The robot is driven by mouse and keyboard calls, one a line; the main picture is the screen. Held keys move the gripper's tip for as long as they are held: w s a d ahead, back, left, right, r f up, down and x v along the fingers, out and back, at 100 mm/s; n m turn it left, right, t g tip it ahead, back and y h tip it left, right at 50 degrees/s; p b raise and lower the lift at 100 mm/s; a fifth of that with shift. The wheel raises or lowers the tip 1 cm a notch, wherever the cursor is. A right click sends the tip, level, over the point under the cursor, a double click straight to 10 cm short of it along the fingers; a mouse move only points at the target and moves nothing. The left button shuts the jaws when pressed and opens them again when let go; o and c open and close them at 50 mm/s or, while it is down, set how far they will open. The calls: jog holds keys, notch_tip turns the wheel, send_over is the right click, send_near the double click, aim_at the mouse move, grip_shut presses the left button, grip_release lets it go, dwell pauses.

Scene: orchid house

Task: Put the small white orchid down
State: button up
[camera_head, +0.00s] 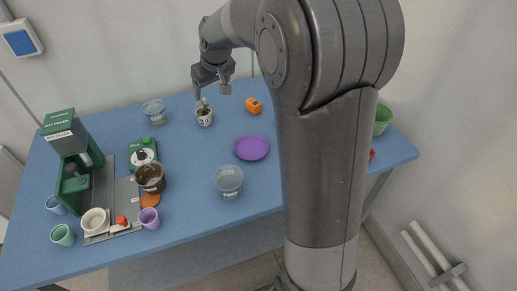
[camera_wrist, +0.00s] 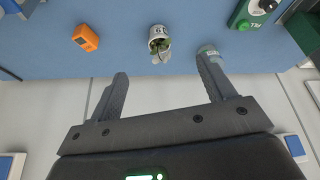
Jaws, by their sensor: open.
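The small white orchid (camera_head: 204,115) stands upright in a white pot on the blue table, near its back edge. In the wrist view its pot and green leaves (camera_wrist: 160,40) show just beyond my fingertips, between their lines. My gripper (camera_head: 211,92) is open and empty, above and behind the pot and apart from it. Both spread fingers (camera_wrist: 164,66) show in the wrist view with nothing between them.
An orange device (camera_head: 253,106) lies right of the pot and a clear bowl (camera_head: 154,112) stands left. A purple saucer (camera_head: 251,147) and a clear cup (camera_head: 228,181) are nearer. A green potting machine (camera_head: 66,140) stands at left. The table (camera_head: 198,160) has free room mid-table.

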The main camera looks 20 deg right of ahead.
jog(key=s+d+r+m, duration=0.1)
jog(key=s+r, duration=0.2)
jog(key=s, duration=0.5)
jog(key=s+r+m, duration=0.1)
jog(key=s+r, duration=0.3)
jog(key=s, duration=0.4)
jog(key=s+d+f, duration=0.1)
jog(key=s, duration=0.8)
jog(key=s+f+m+t+h, duration=0.1)
jog(key=s, duration=0.7)
jog(key=shift+s+d+f+m, duration=0.25)
jog(key=shift+s+d+m, duration=0.05)
jog(key=shift+s+d, duration=0.1)
